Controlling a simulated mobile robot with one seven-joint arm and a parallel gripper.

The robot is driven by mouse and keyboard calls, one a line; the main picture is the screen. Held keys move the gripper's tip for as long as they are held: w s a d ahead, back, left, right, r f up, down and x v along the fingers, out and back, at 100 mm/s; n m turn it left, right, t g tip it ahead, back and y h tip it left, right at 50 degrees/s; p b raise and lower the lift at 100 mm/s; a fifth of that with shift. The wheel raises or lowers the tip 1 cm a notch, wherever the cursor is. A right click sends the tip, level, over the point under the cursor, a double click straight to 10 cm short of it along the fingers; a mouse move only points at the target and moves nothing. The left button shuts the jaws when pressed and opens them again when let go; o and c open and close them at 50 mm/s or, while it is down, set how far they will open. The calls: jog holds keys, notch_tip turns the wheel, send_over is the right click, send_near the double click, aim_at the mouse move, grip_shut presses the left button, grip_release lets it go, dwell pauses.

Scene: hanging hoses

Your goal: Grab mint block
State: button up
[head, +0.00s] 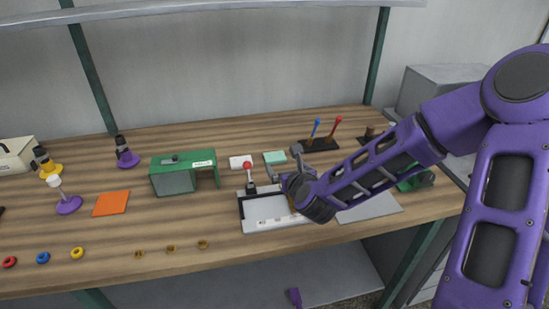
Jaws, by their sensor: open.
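The mint block (275,157) is a small flat pale-green piece lying on the wooden bench, left of the dark lever base. My gripper (286,166) reaches in from the right at the end of my purple arm. Its grey fingers are apart, one behind and one in front, just to the right of the mint block. The gap between them looks empty. Whether the fingers touch the bench is unclear.
A white block (240,162) lies left of the mint block. A red-knobbed lever (248,176) stands in front, by a white tray (243,212). Blue and red levers (318,144) stand behind my gripper. A green box (184,173) is at left. Bare bench lies behind the blocks.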

jog(key=b, duration=0.1)
send_near(275, 156)
jog(key=w, duration=0.1)
jog(key=w+a, duration=0.1)
jog(key=w, duration=0.2)
jog(key=shift+w+a+f, duration=0.2)
jog(key=shift+a+f, duration=0.1)
jog(key=shift+a, duration=0.1)
jog(key=shift+x, duration=2.65)
jog(key=shift+d+f, duration=0.15)
jog(key=shift+d, duration=0.05)
jog(key=shift+c, duration=0.3)
jog(key=c, duration=1)
